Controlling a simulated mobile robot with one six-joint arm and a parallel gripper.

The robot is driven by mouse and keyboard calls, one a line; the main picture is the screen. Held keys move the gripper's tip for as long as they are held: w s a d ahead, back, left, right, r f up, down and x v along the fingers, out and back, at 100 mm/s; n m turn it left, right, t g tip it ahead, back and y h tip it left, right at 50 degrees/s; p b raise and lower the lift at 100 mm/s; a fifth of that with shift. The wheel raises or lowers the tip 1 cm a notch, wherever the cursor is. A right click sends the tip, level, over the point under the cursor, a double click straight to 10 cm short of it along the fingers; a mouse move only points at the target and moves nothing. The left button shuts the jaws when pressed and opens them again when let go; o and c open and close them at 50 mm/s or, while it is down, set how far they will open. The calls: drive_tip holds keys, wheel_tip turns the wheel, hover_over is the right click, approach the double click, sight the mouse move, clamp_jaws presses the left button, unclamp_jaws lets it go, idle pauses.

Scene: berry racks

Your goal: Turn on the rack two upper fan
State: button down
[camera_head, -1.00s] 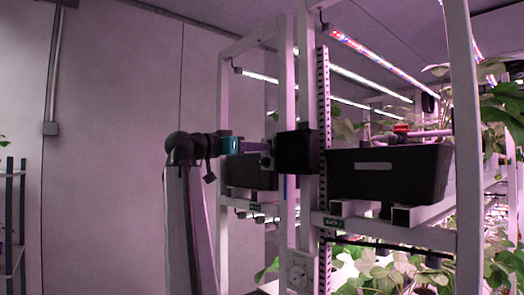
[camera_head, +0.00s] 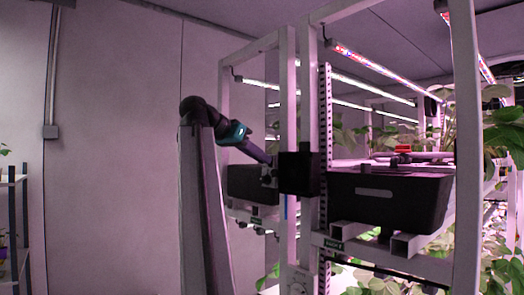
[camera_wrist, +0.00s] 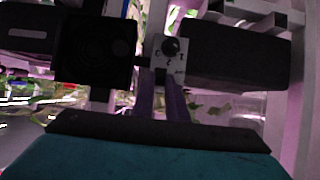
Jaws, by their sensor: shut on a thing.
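A black square box (camera_head: 298,173), which looks like the upper fan, is fixed to the rack's white upright. The wrist view shows its dark face (camera_wrist: 95,50). Beside it there is a small pale switch plate with marks and a round dark knob (camera_wrist: 172,46). My gripper (camera_head: 267,171) reaches down and right to the left side of the fan box. The exact finger contact is dark and hard to see.
Black planters hang on the rack, one (camera_head: 390,200) right of the fan and one (camera_head: 252,184) left. A green rack label (camera_head: 333,244) is below; its number is unreadable. Lit light bars (camera_head: 385,70) run above.

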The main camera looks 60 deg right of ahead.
drive_tip(key=shift+s+d+r+y+p, duration=0.1)
drive_tip(key=shift+d+r+y+p, duration=0.1)
drive_tip(key=shift+r+y+p, duration=0.4)
drive_tip(key=shift+f, duration=0.1)
drive_tip(key=c, duration=1.8)
unclamp_jaws()
drive_tip(key=shift+s+f, duration=0.1)
drive_tip(key=shift+o, duration=0.2)
drive_tip(key=shift+a, duration=0.15)
drive_tip(key=p+v, duration=0.7)
drive_tip(key=shift+a, duration=0.15)
